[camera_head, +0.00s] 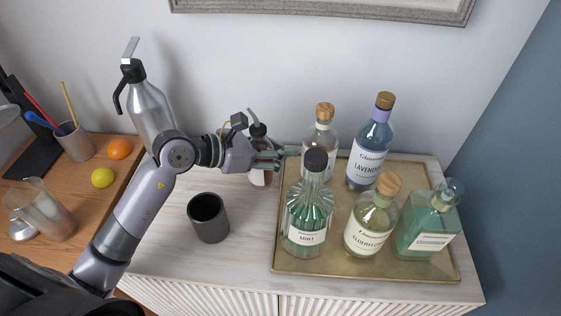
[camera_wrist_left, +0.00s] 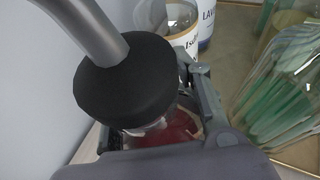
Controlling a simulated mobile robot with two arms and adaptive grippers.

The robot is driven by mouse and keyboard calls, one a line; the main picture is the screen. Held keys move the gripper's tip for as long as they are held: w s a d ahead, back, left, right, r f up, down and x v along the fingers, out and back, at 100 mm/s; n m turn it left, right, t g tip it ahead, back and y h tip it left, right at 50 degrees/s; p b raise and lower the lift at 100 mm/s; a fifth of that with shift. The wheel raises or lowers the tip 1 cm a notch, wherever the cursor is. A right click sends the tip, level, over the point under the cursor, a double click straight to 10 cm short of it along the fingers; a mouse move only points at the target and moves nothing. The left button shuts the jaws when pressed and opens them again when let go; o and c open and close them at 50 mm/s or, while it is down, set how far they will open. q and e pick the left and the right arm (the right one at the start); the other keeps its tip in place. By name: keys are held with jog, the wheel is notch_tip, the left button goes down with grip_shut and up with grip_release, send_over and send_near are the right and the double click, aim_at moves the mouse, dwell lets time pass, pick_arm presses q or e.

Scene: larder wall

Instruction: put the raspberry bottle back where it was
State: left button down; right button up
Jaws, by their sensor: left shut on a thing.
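The raspberry bottle (camera_head: 260,178) has a black stopper with a metal spout, and its label is mostly hidden in the head view. My left gripper (camera_head: 274,157) is shut around it, just left of the tray's back left part. I cannot tell whether its base touches the cabinet top. In the left wrist view the black stopper (camera_wrist_left: 124,82) and red liquid (camera_wrist_left: 172,136) show between the fingers (camera_wrist_left: 190,110). The brass tray (camera_head: 365,270) holds several other bottles. My right gripper is not in view.
The mint bottle (camera_head: 306,215) and a wooden-capped bottle (camera_head: 320,135) stand nearest the gripper. The lavender (camera_head: 368,160), elderflower (camera_head: 370,228) and green square (camera_head: 428,232) bottles stand further right. A dark cup (camera_head: 209,218) stands in front of the arm.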

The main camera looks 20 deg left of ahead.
pick_arm(q)
jog(key=shift+f, duration=2.15)
jog(key=shift+f, duration=0.15)
jog(key=c, duration=0.8)
grip_release()
